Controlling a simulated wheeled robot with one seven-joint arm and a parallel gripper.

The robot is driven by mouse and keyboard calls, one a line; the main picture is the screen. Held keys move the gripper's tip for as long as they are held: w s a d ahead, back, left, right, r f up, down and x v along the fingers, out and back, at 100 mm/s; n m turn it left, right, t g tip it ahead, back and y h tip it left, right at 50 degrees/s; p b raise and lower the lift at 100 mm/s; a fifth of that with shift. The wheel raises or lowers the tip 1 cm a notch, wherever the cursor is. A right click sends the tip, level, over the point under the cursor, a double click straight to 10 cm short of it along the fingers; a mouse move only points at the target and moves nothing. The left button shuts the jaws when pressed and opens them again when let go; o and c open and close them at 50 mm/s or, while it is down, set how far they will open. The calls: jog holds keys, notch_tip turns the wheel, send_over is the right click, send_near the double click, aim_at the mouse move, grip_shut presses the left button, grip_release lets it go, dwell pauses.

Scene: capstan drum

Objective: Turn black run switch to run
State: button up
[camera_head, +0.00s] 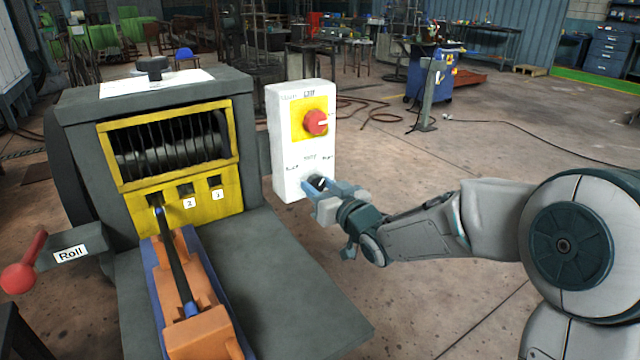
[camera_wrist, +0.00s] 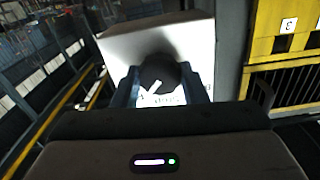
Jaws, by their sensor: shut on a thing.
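A white control box (camera_head: 287,125) stands to the right of the drum machine. It carries a red rotary knob (camera_head: 316,122) on a yellow plate and, lower down, the black run switch (camera_head: 318,182). My gripper (camera_head: 322,190) is at the lower part of the box, with its fingers around the black switch. In the wrist view the round black run switch (camera_wrist: 160,72) sits between the two blue fingers, and my gripper (camera_wrist: 158,88) is shut on it. A white pointer mark shows on the switch, slanting. The labels near the switch are partly hidden and hard to read.
The grey machine with a yellow slotted panel (camera_head: 172,150) stands left of the box. A lever with a red ball (camera_head: 22,277), marked Roll, sticks out at left. A grey plate (camera_head: 290,300) with an orange block (camera_head: 190,290) lies in front.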

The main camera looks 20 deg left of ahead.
jog(key=shift+m, duration=0.5)
jog(key=shift+f, duration=0.1)
jog(key=o, duration=1)
jog(key=p+v, duration=0.2)
jog(key=v, duration=1.1)
jog(key=shift+s+d, duration=0.25)
jog(key=shift+d, duration=0.1)
